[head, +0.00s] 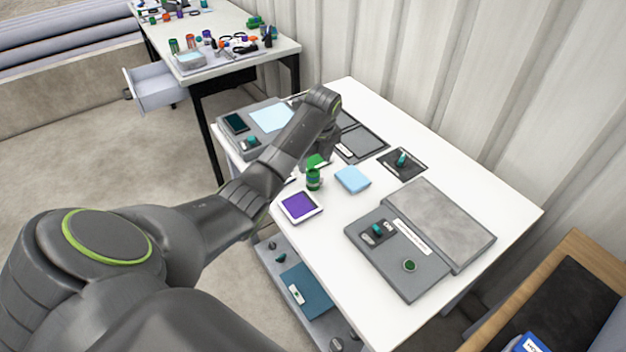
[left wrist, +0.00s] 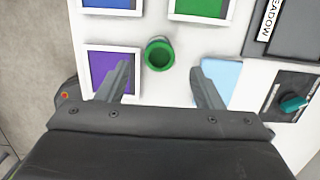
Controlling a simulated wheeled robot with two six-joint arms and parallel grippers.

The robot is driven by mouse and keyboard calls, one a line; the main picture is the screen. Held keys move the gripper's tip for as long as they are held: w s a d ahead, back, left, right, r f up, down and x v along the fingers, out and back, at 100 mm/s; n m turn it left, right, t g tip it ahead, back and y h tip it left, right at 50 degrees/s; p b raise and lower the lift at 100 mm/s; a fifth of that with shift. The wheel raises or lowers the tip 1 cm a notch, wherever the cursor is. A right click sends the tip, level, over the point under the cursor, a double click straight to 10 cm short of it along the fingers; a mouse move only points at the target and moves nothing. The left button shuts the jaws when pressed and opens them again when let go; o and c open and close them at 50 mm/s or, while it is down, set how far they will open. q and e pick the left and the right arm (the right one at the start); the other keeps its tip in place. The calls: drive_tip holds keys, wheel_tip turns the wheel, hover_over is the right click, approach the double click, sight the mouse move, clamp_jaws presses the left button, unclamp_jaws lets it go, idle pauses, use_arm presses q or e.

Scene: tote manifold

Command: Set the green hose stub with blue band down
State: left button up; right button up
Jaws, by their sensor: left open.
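The green hose stub (head: 313,180) stands upright on the white table (head: 447,184), its open round end facing up. In the left wrist view the stub (left wrist: 158,55) sits just beyond and between my fingertips, with clear gaps on both sides. I cannot make out its blue band clearly. My left gripper (left wrist: 161,72) is open and empty. In the head view its hand is over the table just behind the stub, and its fingers are hard to make out. My right gripper is not in view.
A purple tile with a white frame (head: 300,206) lies left of the stub, a light blue block (head: 353,179) right of it. A green tile (head: 317,161) lies behind. A grey panel (head: 388,250) and a dark plate with a teal piece (head: 412,166) lie further right.

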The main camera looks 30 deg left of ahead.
sight(313, 172)
use_arm(q)
drive_tip(key=shift+w+a+f+p, duration=0.1)
drive_tip(key=shift+a+f+p, duration=0.05)
drive_tip(key=shift+f, duration=0.9)
drive_tip(key=shift+a+f+p, duration=0.15)
drive_tip(key=shift+a+f, duration=0.05)
drive_tip(key=shift+f, duration=0.85)
drive_tip(key=shift+w+a+f+p, duration=0.1)
drive_tip(key=shift+a+f+p, duration=0.05)
drive_tip(key=shift+f, duration=0.9)
drive_tip(key=shift+c, duration=0.2)
drive_tip(key=shift+r, duration=0.1)
drive_tip(key=c, duration=1.1)
